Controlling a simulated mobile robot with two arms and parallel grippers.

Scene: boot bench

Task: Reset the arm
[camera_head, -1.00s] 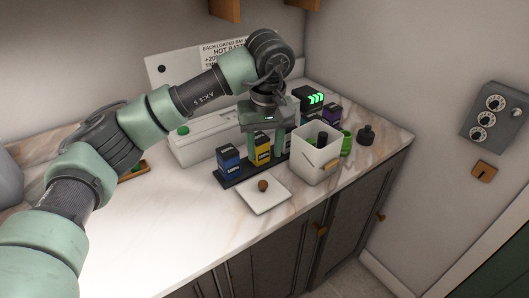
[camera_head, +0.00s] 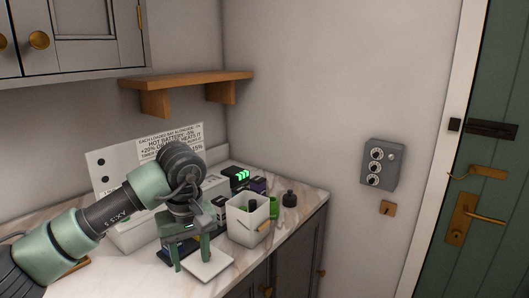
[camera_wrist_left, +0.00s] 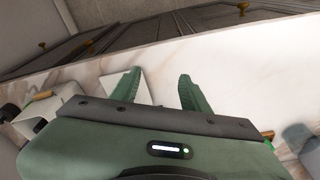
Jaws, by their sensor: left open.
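My left arm comes in from the left over the marble counter. Its gripper (camera_head: 192,258) points down, open and empty, with its fingers in front of the battery rack and beside a white square lid (camera_head: 209,270). In the left wrist view the two green fingers (camera_wrist_left: 159,84) are spread apart with bare counter between and beyond them. The lid shows partly behind one finger there. The gripper and arm hide most of the rack and its batteries. My right gripper is not in view.
A white bin (camera_head: 240,228) stands right of the gripper. Past it are a green cylinder (camera_head: 273,207) and a dark bottle (camera_head: 289,199). A device with green lit bars (camera_head: 239,177) is behind. A wooden shelf (camera_head: 190,79) hangs above. A grey dial box (camera_head: 382,165) is on the wall.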

